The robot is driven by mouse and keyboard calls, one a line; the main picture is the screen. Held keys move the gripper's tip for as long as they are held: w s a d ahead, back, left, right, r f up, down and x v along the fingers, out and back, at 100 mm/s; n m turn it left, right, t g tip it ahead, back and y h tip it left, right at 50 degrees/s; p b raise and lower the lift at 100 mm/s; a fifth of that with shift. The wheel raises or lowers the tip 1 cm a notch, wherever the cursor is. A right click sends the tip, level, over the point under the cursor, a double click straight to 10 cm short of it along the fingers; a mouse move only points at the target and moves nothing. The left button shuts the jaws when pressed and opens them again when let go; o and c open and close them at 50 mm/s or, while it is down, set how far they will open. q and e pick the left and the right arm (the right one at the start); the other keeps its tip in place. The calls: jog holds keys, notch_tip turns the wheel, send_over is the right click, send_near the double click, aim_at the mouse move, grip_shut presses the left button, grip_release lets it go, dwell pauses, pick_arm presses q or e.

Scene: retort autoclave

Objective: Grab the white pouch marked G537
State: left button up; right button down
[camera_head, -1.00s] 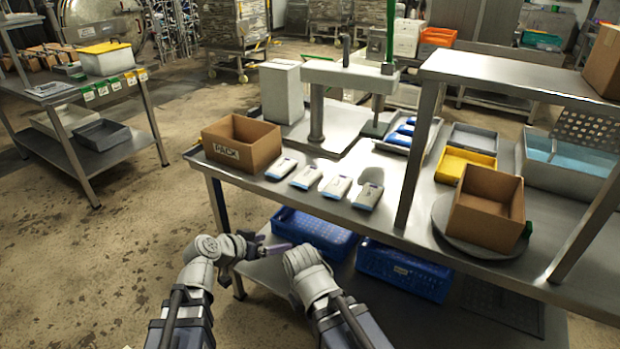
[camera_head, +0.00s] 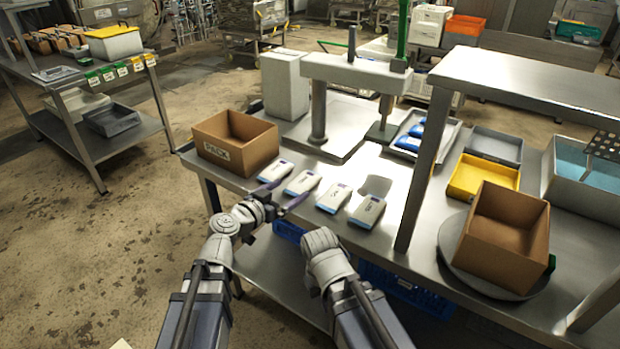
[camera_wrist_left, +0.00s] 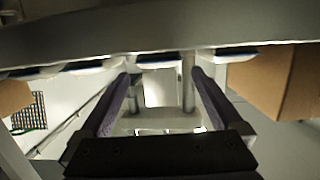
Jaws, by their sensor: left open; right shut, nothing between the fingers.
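Several white pouches with blue edges lie in a row on the steel table: the leftmost (camera_head: 275,171), the second (camera_head: 302,183), the third (camera_head: 334,197) and the rightmost (camera_head: 367,211). Their print is too small to read, so I cannot tell which is G537. My left gripper (camera_head: 292,193) is open and empty at the table's front edge, just in front of the two left pouches. In the left wrist view, its two purple fingers (camera_wrist_left: 160,78) stand apart, with pouches (camera_wrist_left: 155,57) beyond along the table edge. My right arm's fingers are hidden.
A brown PACK box (camera_head: 222,153) stands left of the pouches. A shelf post (camera_head: 422,170) rises right of them; a brown box (camera_head: 490,250) sits on a round plate beyond. A press (camera_head: 318,115) stands behind. Blue crates (camera_head: 405,287) are under the tabletop.

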aim_at(304, 179)
pick_arm(q)
jog(key=shift+b+x, duration=0.95)
jog(key=shift+x, duration=3.1)
jog(key=shift+s, duration=0.1)
jog(key=c, duration=1.3)
jog(key=shift+r, duration=0.1)
jog(key=shift+c, duration=0.2)
notch_tip(304, 179, up, 10)
jog(key=p, duration=1)
